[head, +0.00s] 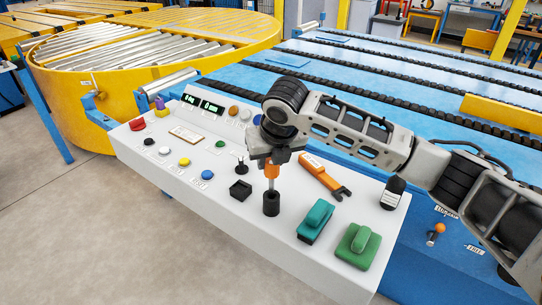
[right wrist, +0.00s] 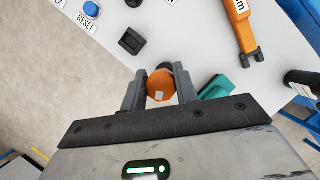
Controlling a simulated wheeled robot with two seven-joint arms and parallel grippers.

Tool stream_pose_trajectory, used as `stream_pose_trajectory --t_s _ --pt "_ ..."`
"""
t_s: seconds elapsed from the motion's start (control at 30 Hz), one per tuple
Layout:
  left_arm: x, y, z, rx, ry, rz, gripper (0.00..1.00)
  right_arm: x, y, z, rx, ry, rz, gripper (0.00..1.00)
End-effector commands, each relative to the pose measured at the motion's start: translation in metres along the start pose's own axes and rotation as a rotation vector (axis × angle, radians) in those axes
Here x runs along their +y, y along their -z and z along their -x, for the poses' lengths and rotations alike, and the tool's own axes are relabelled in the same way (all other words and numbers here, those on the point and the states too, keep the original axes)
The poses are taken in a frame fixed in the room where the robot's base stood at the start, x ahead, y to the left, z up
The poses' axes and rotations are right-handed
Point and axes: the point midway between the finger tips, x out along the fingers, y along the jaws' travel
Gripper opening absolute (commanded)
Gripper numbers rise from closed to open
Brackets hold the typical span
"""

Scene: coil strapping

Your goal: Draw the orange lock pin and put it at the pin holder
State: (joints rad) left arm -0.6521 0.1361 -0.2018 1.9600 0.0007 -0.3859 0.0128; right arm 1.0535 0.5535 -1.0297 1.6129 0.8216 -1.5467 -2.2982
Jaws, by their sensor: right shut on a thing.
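The orange lock pin (head: 271,170) is in the jaws of my right gripper (head: 271,160), over the white control panel. My right gripper is shut on its orange head, which also shows between the fingers in the right wrist view (right wrist: 161,88). A thin metal shank runs down from the head to an upright black cylinder (head: 271,204). I cannot tell whether the shank's tip is inside the cylinder or just above it. A square black holder with a recess (head: 240,190) sits left of the cylinder. No label shows which is the pin holder. My left gripper is not in view.
An orange wrench-like tool (head: 324,175) lies right of the pin. Teal (head: 315,221) and green (head: 358,246) blocks stand at the panel's front right. Several buttons, including a blue one (head: 207,174), are at left. A black-topped knob (head: 394,190) is at the right edge.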

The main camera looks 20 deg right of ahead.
Motion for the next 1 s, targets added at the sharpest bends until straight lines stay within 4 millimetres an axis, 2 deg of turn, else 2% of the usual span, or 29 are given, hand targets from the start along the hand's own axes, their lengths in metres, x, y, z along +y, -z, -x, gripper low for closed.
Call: stream_pose_trajectory --t_s 0.57,1.0 --pt "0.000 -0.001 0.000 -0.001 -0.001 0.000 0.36 0.000 0.000 -0.001 0.000 -0.001 0.000 0.00" --pt "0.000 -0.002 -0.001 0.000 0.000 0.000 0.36 0.000 0.005 -0.012 0.000 0.000 -0.001 0.00"
